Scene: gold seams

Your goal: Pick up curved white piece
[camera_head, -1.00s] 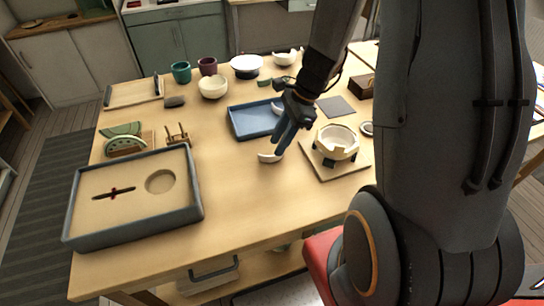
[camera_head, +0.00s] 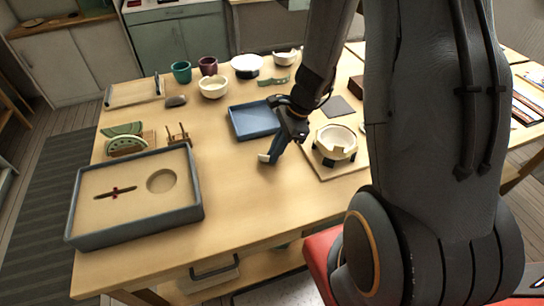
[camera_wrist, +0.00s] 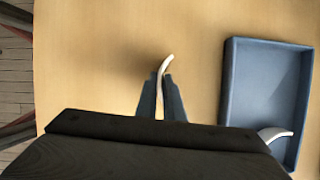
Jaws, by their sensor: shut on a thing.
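A curved white piece (camera_wrist: 166,66) is between the two blue-grey fingers of my gripper (camera_wrist: 161,98) in the wrist view, its curved end sticking out past the fingertips. In the head view my gripper (camera_head: 272,158) points down over the bare table, left of the bowl stand, with a bit of the white piece (camera_head: 263,157) showing at its tips. My gripper is shut on this piece. I cannot tell whether the piece touches the table. A second curved white piece (camera_wrist: 275,134) lies in the blue tray (camera_wrist: 236,85) in the wrist view.
The blue tray (camera_head: 238,130) lies just behind my gripper. A broken white bowl (camera_head: 336,140) sits on a stand on a wooden board (camera_head: 325,172) to the right. A large grey-rimmed tray (camera_head: 198,190) is at left. Cups and bowls stand at the back. The middle front table is clear.

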